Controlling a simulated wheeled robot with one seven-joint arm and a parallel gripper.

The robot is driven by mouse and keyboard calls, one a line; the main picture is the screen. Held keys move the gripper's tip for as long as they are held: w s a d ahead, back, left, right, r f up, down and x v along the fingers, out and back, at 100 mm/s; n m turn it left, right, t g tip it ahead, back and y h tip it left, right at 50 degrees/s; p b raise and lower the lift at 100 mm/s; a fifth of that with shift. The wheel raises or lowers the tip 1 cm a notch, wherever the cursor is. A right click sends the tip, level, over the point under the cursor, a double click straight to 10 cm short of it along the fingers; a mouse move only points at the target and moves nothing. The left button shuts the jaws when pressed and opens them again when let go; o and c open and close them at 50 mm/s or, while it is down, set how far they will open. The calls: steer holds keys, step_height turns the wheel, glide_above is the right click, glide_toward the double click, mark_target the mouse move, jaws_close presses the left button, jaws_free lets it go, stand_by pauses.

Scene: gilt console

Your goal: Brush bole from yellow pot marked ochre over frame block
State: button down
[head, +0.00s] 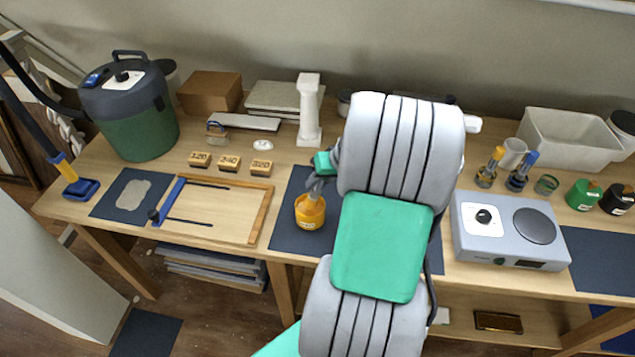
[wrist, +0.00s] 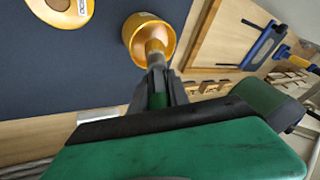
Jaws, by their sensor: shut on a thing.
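A yellow pot (head: 310,215) with a white label stands on a dark mat; its lettering is too small to read. In the wrist view the same pot (wrist: 138,48) is open at the top. My gripper (wrist: 157,88) is shut on a brush (wrist: 154,50), whose tip points down into the pot's mouth. Whether the bristles touch the bole is hard to tell. In the head view my gripper (head: 322,178) is just above the pot, partly hidden by my arm. A second yellow round pot (wrist: 45,12), labelled, is cut off in the wrist view. I cannot identify the frame block; my arm hides part of the bench.
A wooden frame with a blue clamp (head: 170,203) lies left of the pot. Numbered blocks (head: 229,163) and a white column (head: 308,110) stand behind. A hotplate (head: 508,230), small jars and a white bin (head: 566,138) are on the right.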

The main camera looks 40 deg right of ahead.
steer(key=shift+r+p, duration=1.7)
steer(key=shift+r, duration=1.05)
steer(key=shift+f, duration=0.1)
steer(key=c, duration=1.7)
jaws_free()
steer(key=shift+c, duration=0.2)
jaws_close()
